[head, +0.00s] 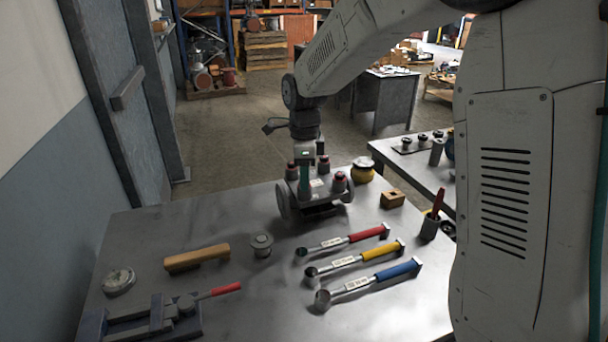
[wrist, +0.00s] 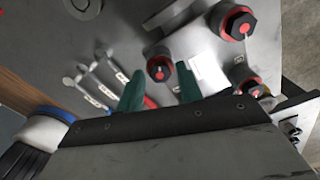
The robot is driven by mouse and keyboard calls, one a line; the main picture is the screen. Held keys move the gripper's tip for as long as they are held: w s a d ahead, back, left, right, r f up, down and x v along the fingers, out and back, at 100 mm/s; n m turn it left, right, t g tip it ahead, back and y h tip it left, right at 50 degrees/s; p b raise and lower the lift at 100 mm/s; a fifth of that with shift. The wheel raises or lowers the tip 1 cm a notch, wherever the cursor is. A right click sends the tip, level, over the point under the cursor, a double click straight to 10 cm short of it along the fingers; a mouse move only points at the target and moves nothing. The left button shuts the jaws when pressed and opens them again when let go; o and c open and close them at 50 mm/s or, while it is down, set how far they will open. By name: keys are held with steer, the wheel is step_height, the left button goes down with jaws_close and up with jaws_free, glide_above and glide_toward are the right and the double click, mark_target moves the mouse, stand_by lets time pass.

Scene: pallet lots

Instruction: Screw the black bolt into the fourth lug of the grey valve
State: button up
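The grey valve (head: 320,194) stands on the metal table, with a round flange at its left. Red-collared, black-headed bolts show on its top: one at the back left (head: 292,171), one at the back right (head: 322,164), one at the front right (head: 340,182). The wrist view shows the valve (wrist: 205,45) with three such bolts. My gripper (head: 304,190) is low over the valve's front left, hiding part of it. In the wrist view its teal fingers (wrist: 159,72) are apart, with nothing clearly held; one bolt (wrist: 160,68) shows between their tips. I cannot tell the fourth lug.
Red, yellow and blue-handled wrenches (head: 345,262) lie at the front right. A flanged part (head: 261,244), wooden-handled brush (head: 196,257), gauge (head: 118,281) and vise (head: 155,318) are at left. A yellow pot (head: 362,170) and wooden block (head: 392,198) stand right of the valve.

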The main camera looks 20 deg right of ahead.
steer(key=n, duration=0.7)
steer(key=shift+n, duration=0.3)
steer(key=n, duration=0.8)
